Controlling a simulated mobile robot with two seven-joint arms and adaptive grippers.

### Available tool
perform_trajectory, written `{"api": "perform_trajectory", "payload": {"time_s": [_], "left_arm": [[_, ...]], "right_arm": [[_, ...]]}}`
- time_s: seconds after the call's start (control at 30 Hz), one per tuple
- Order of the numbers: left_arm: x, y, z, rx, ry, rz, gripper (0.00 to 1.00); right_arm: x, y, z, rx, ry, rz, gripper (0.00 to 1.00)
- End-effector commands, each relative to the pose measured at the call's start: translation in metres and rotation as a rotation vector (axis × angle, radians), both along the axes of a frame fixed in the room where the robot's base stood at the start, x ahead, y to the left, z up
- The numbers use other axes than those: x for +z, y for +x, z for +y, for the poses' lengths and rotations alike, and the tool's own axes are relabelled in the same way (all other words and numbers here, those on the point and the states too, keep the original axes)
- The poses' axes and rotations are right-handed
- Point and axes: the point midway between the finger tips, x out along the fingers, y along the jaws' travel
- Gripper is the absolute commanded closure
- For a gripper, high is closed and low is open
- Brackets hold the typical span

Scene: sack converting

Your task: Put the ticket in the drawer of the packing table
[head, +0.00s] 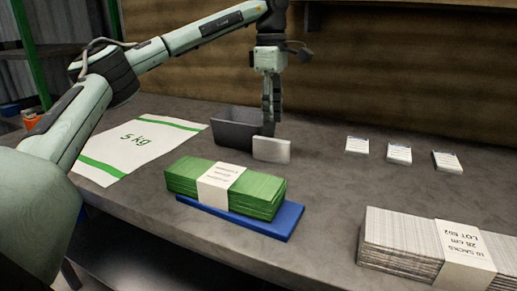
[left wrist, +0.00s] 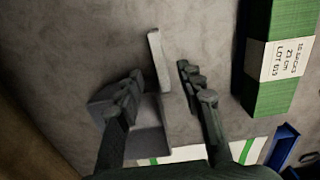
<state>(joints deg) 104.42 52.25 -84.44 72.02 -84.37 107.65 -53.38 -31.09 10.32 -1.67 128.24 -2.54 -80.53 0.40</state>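My left gripper (head: 271,118) points down over the small dark grey open box (head: 236,134) on the table. A white upright plate (head: 271,150) stands at the box's right front. In the left wrist view the fingers (left wrist: 160,72) are apart, with the plate's thin edge (left wrist: 157,60) between them and gaps on both sides. Three small white cards with printed tops, (head: 357,145), (head: 399,154) and (head: 447,162), lie in a row at the right; I cannot tell which thing is the ticket. The drawer cannot be made out. My right gripper is not in view.
A green banded sack bundle (head: 180,179) lies on a blue board (head: 270,246) in the middle. A grey bundle (head: 395,239) is at front right. A flat white "5 kg" sack (head: 136,142) lies at left. A wooden wall (head: 400,70) closes the back.

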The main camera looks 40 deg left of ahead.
Motion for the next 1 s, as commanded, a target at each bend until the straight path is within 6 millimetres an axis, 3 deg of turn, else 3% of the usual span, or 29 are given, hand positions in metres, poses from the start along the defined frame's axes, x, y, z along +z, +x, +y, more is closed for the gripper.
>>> {"api": "perform_trajectory", "payload": {"time_s": [0.17, 0.7, 0.97, 1.0], "left_arm": [[-0.01, 0.002, -0.004, 0.006, 0.046, 0.006, 0.62], [-0.078, 0.003, -0.007, 0.006, 0.043, 0.006, 0.62], [-0.081, 0.003, -0.007, 0.006, 0.042, 0.005, 0.62], [-0.081, 0.003, -0.007, 0.006, 0.042, 0.005, 0.66]], "right_arm": [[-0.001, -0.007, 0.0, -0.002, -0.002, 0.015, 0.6], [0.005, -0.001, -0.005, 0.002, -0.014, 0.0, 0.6], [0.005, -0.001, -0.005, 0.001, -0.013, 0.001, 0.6], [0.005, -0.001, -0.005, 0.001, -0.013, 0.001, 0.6]]}}
